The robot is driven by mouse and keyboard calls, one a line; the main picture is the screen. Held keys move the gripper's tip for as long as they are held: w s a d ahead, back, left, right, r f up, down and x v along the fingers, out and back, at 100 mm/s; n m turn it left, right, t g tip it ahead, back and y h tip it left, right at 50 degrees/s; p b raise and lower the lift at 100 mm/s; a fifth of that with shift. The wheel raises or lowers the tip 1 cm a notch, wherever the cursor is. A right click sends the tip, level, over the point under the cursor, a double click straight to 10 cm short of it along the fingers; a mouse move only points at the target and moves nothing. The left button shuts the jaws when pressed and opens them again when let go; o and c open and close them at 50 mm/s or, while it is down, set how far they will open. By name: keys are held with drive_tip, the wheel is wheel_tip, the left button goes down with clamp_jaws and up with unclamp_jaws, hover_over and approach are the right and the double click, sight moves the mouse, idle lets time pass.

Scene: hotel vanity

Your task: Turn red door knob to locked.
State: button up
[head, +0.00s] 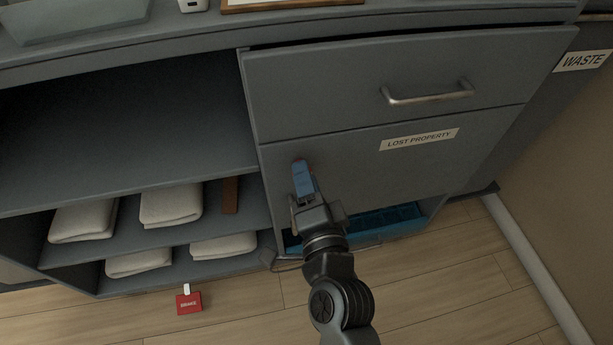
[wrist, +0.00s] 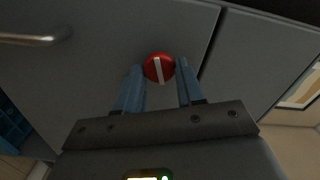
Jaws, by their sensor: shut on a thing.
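The red door knob (wrist: 159,68) is round with a white bar across it, on a grey front. In the wrist view the bar runs nearly upright, its lower end leaning slightly right. My gripper (wrist: 160,69) has one blue finger on each side of the knob and is shut on it. In the head view my gripper (head: 301,176) reaches the left part of the grey door (head: 350,165) labelled LOST PROPERTY. There the fingers hide nearly all of the knob. I see no locked or unlocked marking.
A drawer with a metal handle (head: 428,95) is above the door. Open shelves with folded white towels (head: 171,204) are at left. A blue crate (head: 405,222) shows below the door. A red tag (head: 189,302) lies on the wooden floor. A WASTE label (head: 583,61) is at right.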

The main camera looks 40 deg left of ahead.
drive_tip(key=shift+m+p, duration=0.3)
drive_tip(key=shift+m, duration=1.5)
drive_tip(key=shift+f, duration=0.1)
drive_tip(key=o, duration=1)
drive_tip(key=shift+d, duration=0.1)
drive_tip(key=b+v, duration=0.2)
drive_tip(key=v, duration=0.5)
drive_tip(key=shift+s+d, duration=0.25)
